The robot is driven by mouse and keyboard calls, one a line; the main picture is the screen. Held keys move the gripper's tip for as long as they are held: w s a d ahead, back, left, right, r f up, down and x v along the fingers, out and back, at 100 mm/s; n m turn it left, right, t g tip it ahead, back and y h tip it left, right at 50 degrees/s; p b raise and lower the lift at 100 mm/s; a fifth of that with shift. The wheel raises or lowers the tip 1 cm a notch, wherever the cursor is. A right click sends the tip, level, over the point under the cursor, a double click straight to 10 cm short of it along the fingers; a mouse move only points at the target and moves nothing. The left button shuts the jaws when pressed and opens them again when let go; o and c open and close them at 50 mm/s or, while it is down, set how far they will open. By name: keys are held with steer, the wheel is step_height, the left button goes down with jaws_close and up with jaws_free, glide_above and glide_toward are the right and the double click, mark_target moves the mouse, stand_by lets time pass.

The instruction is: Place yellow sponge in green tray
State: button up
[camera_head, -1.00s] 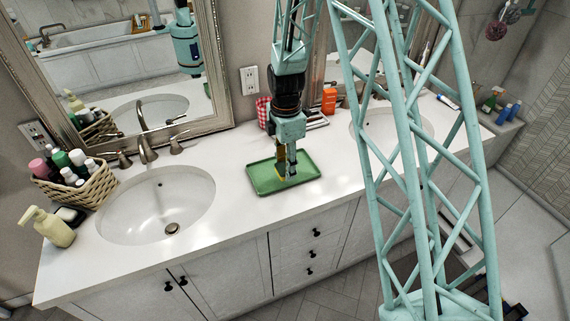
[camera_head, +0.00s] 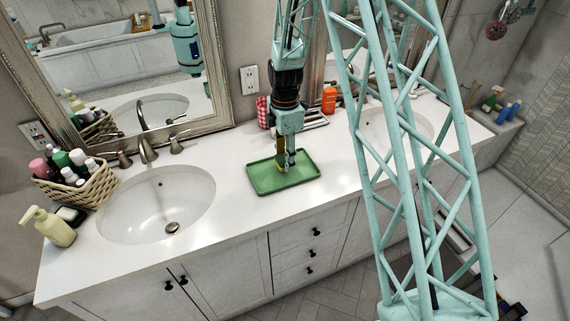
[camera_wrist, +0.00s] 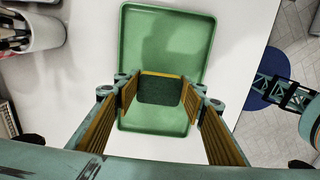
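The green tray (camera_head: 306,168) lies flat on the white counter between the two sinks. It also shows in the wrist view (camera_wrist: 165,20). My gripper (camera_head: 286,162) points down over the tray's middle. In the wrist view, my gripper (camera_wrist: 161,95) has its two fingers on opposite sides of the yellow sponge (camera_wrist: 160,90), seeming to touch both its ends. The sponge shows a dark green scouring face with a yellow edge. It lies over the tray's area; whether its underside touches the tray floor is hidden.
The left sink (camera_head: 155,205), a soap dispenser (camera_head: 52,226) and a basket of bottles (camera_head: 92,190) are to the left. An orange bottle (camera_head: 329,100) stands behind the tray, near the mirror. Bare counter lies between the left sink and the tray.

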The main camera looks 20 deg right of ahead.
steer(key=shift+f, duration=1.5)
steer(key=shift+f, duration=0.15)
steer(key=o, duration=0.6)
steer(key=shift+c, duration=0.2)
step_height(320, 180, up, 10)
steer(key=shift+r, duration=1.15)
